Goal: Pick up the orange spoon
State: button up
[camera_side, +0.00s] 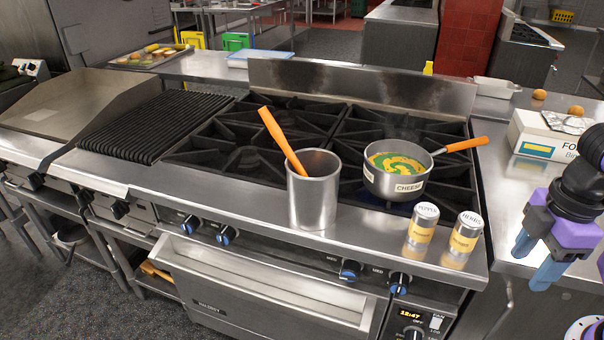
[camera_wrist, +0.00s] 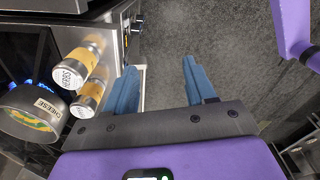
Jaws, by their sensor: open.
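The orange spoon (camera_side: 282,140) leans in a metal canister (camera_side: 313,192) on the front edge of the stove. Its handle sticks up and tilts left; its lower end is hidden inside the canister. My gripper (camera_side: 536,258) is at the far right in the side view, beyond the right end of the stove front and well apart from the spoon. In the wrist view the two blue fingers of my gripper (camera_wrist: 162,82) are apart, with only floor between them. The spoon does not show in the wrist view.
A pot (camera_side: 398,176) labelled cheese, with an orange handle, sits on the burners right of the canister. Two shakers, pepper (camera_side: 422,227) and herbs (camera_side: 463,240), stand on the front ledge between canister and gripper. A white box (camera_side: 545,140) stands on the right counter.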

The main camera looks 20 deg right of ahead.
jog(key=w+a+r+m+t, duration=0.1)
jog(key=w+a+r, duration=0.2)
jog(key=w+a, duration=0.3)
jog(key=w+a+r+m+y, duration=0.1)
jog(key=w+a+r, duration=0.3)
jog(key=w, duration=0.4)
jog(key=w+a+r+t, duration=0.1)
jog(key=w+a+r, duration=0.2)
jog(key=w+a, duration=0.3)
jog(key=m+t, duration=0.2)
jog(key=m, duration=0.1)
send_near(284, 138)
jog(key=x, duration=0.5)
jog(key=shift+s+d+f, duration=0.1)
jog(key=shift+s+d, duration=0.1)
jog(key=shift+x, duration=3.25)
jog(key=shift+w+a, duration=0.15)
jog(key=shift+w, duration=0.05)
grip_shut()
